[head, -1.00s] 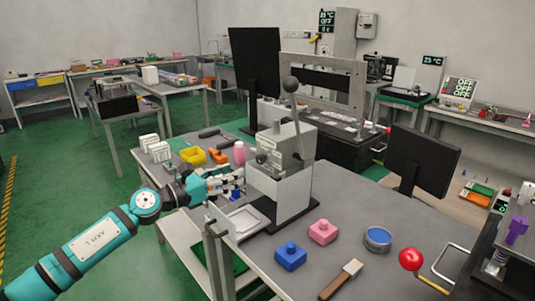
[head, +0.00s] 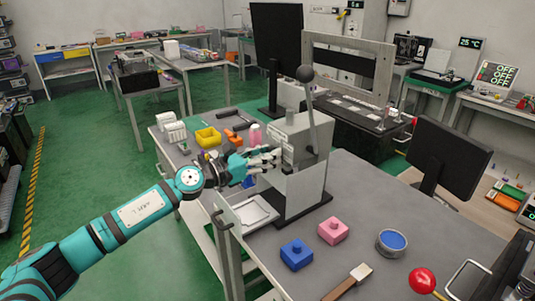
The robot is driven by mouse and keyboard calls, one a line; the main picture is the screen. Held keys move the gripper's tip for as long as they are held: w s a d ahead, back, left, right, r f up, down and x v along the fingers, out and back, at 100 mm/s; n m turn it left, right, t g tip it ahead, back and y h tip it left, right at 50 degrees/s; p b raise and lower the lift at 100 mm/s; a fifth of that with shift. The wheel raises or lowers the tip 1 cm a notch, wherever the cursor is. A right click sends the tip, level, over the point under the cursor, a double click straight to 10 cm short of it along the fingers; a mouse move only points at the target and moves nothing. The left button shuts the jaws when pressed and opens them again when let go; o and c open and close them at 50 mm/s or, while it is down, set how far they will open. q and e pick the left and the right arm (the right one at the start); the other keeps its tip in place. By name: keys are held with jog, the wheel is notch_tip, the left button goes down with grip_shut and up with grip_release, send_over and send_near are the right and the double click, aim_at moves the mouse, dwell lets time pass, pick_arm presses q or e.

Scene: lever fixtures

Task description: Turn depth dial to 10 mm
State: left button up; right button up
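The grey-white lever fixture (head: 297,150) stands on the table, with a long lever ending in a dark ball knob (head: 305,73). My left gripper (head: 275,160) is at the left side of the fixture's upper housing, its fingers pointing right toward it. The fingers appear spread, with no object visible between them. They cover the housing's left face, so I cannot make out the depth dial or its marking. Whether the fingers touch the housing cannot be told. My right gripper is not in view.
A shallow white tray (head: 252,213) lies below the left gripper. A blue block (head: 296,254), a pink block (head: 333,230), a round tin (head: 392,242) and a brush (head: 347,282) lie at the front. A yellow bin (head: 208,138) is behind. A monitor (head: 445,155) stands at right.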

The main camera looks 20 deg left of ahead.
pick_arm(q)
grip_shut()
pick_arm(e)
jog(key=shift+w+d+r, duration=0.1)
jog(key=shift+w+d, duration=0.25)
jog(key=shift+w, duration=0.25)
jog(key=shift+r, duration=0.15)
pick_arm(q)
jog(key=shift+d+r+n+p, duration=0.1)
jog(key=shift+r+n+p, duration=0.05)
jog(key=shift+n+p, duration=3.65)
jog(key=shift+d+r+n+p, duration=0.15)
jog(key=shift+n+p, duration=2.25)
jog(key=shift+n, duration=2.7)
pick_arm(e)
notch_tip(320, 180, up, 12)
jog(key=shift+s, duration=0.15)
pick_arm(q)
jog(key=shift+a, duration=0.1)
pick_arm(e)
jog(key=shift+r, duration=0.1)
pick_arm(q)
jog(key=shift+o, duration=1.5)
grip_release()
jog(key=shift+f, duration=0.1)
